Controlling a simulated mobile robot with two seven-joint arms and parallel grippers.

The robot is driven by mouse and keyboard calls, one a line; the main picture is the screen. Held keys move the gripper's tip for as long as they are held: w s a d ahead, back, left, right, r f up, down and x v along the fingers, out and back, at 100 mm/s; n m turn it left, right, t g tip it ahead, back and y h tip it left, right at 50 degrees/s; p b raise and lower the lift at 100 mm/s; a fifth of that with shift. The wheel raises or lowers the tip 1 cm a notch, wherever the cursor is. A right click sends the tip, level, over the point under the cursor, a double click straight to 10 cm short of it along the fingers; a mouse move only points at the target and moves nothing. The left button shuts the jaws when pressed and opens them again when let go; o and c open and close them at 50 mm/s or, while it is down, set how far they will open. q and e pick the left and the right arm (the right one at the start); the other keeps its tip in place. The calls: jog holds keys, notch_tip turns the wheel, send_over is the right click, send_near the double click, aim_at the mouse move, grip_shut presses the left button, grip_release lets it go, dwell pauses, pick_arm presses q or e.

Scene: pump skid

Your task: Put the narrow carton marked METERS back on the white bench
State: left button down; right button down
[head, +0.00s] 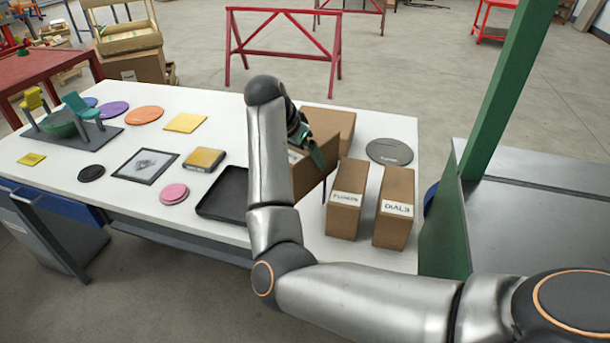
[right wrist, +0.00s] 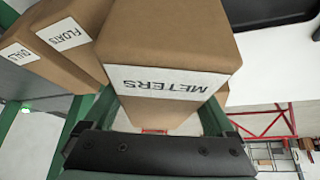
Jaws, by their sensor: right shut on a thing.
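The narrow METERS carton (right wrist: 165,40) is brown with a white label that shows in the right wrist view. My right gripper (right wrist: 147,118) is shut on it, with a green finger on either side. In the head view the carton (head: 310,180) is partly hidden by my right arm and is over the white bench (head: 222,112). I cannot tell whether its bottom touches the bench. My right gripper (head: 308,148) shows at its upper part. My left gripper is not in view.
The FLOATS carton (head: 345,215) and DIALS carton (head: 394,222) stand upright at the bench's right. Another brown box (head: 338,122) is behind the held carton. A black tray (head: 222,197) lies left, a grey disc (head: 389,151) right. A green post (head: 500,95) rises at right.

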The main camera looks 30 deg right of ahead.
jog(key=shift+f, duration=2.9)
grip_release()
jog(key=shift+f, duration=0.15)
